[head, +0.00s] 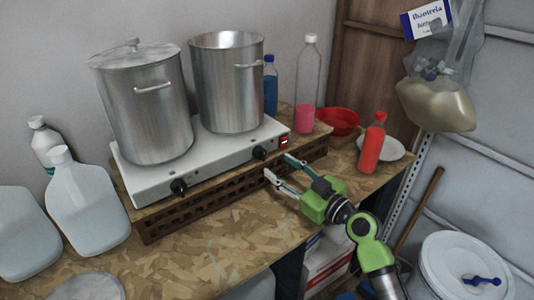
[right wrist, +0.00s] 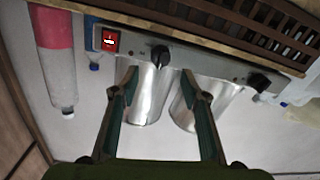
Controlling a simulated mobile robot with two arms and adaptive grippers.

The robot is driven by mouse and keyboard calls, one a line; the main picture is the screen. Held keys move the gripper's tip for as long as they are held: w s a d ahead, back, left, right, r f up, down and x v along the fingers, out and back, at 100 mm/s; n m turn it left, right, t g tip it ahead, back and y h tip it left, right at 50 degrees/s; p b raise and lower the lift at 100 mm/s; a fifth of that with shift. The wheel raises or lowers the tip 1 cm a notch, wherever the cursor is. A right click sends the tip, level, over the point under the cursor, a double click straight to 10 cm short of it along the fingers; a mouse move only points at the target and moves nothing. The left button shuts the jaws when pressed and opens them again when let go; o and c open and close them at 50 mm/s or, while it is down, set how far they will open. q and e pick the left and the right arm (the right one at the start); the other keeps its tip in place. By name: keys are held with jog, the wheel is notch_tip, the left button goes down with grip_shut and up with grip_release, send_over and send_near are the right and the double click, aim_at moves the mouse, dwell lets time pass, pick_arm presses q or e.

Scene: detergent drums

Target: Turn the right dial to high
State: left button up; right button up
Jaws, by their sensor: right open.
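The hot plate (head: 220,157) is a white two-burner unit on a wooden slatted stand. Its right dial (head: 259,153) is a black knob on the front face, beside a lit red switch (head: 284,142). The left dial (head: 178,187) is a similar black knob. My right gripper (head: 278,166) is open and empty, just in front of the right dial and apart from it. In the right wrist view, which looks upside down, the right dial (right wrist: 160,55) lies between and beyond the open fingertips (right wrist: 160,74). I cannot read the dial's setting. My left gripper is not in view.
A lidded pot (head: 145,110) and an open pot (head: 228,85) stand on the burners. Bottles, a red bowl (head: 340,121) and a red bottle (head: 372,147) stand at the right. Clear jugs (head: 85,205) stand at the left. The board in front of the stand is mostly clear.

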aim_at(264, 156)
jog(key=p+x, duration=0.1)
jog(key=x, duration=0.5)
jog(key=shift+w+a, duration=0.1)
jog(key=shift+a, duration=0.1)
jog(key=shift+c, duration=0.3)
jog(key=c, duration=1)
